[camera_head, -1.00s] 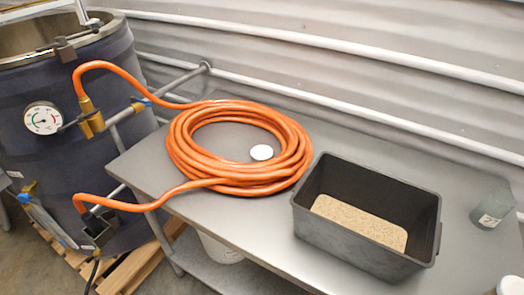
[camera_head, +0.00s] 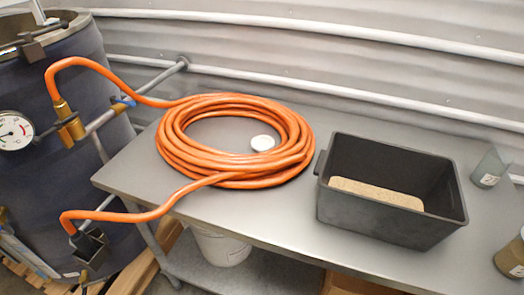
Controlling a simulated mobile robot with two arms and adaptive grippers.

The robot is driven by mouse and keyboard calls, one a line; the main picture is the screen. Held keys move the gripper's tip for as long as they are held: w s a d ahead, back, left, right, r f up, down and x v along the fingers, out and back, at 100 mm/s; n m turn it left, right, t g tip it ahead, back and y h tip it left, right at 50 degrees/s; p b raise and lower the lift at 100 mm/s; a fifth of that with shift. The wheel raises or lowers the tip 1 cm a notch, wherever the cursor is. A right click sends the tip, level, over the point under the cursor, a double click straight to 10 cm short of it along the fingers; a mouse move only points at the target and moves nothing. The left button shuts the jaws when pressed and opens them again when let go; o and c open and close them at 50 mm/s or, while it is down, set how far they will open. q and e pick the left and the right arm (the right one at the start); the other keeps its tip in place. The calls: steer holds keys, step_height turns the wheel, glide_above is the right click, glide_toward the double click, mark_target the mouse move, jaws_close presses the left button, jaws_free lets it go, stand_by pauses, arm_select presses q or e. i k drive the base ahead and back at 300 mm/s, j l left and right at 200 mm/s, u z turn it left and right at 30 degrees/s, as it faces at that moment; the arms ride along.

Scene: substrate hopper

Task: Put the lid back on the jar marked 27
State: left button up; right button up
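A round white lid (camera_head: 262,143) lies on the metal table inside the coil of orange hose. A clear glass jar (camera_head: 489,169) with a small white label stands at the right behind the dark bin, and I see no lid on it. A second jar (camera_head: 509,258) with brownish contents and a white label stands at the right edge, partly cut off. The labels are too small to read, so I cannot tell which jar is 27. Neither of my grippers is in view.
The coiled orange hose (camera_head: 170,155) surrounds the lid and runs to a dark drum (camera_head: 60,95) at the left. A dark bin (camera_head: 390,218) holding tan grain stands between the hose and the jars. The table front (camera_head: 255,215) is clear. A white bucket (camera_head: 222,247) is underneath.

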mark_target(495, 163)
steer(key=j+z, duration=0.15)
steer(key=j, duration=0.2)
steer(key=k+z, duration=0.1)
steer(key=z, duration=1.4)
